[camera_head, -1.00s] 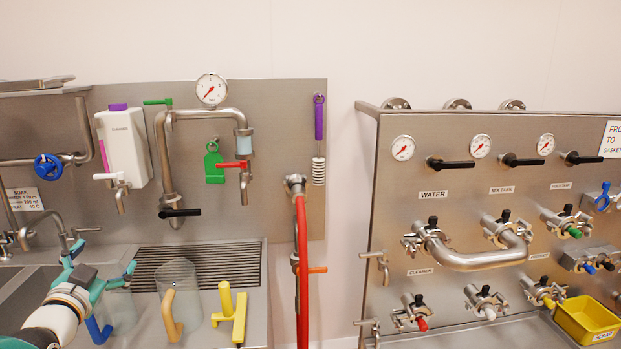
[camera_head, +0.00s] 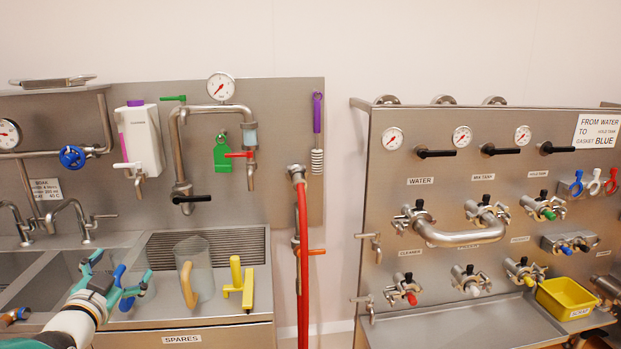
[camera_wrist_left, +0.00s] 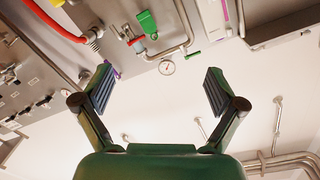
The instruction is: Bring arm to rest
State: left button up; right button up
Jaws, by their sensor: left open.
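My left gripper (camera_head: 118,275) is in the lower left of the head view, in front of the sink and the steel counter. Its fingers are spread apart with nothing between them. In the left wrist view the open gripper (camera_wrist_left: 158,92) has the wall and a round gauge (camera_wrist_left: 167,67) beyond the gap between its pads. A clear jug with a tan handle (camera_head: 196,270) stands upright on the counter to the right of the gripper, apart from it. My right gripper does not show in either view.
A yellow tool (camera_head: 237,283) stands on the counter right of the jug. A red hose (camera_head: 302,260) hangs beside the counter. The right panel carries valves, pipes and a yellow bin (camera_head: 566,298). A sink (camera_head: 50,280) lies at the left.

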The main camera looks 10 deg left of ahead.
pick_arm(q)
jog(key=s+d+f+g+h, duration=0.1)
jog(key=d+f+g+h, duration=0.1)
jog(key=d+f, duration=0.6)
jog(key=s+d+f+g+h, duration=0.1)
jog(key=d+f+g, duration=0.3)
jog(key=f, duration=0.9)
jog(key=s+d+f+g+h, duration=0.1)
jog(key=d+f+h, duration=0.1)
jog(key=d+f, duration=0.65)
jog(key=s+d+f+n+g+h, duration=0.1)
jog(key=s+d+f+g, duration=0.45)
jog(key=s+f, duration=0.55)
jog(key=s+d+f+n+g, duration=0.2)
jog(key=s+f, duration=0.1)
jog(key=s, duration=0.4)
jog(key=s+d+f+n+g+h, duration=0.1)
jog(key=s+d+f+n+g, duration=0.1)
jog(key=s, duration=0.4)
jog(key=shift+s+d+f+n, duration=0.2)
jog(key=shift+s+f+n, duration=0.2)
jog(key=shift+f+n, duration=0.1)
jog(key=shift+w, duration=0.1)
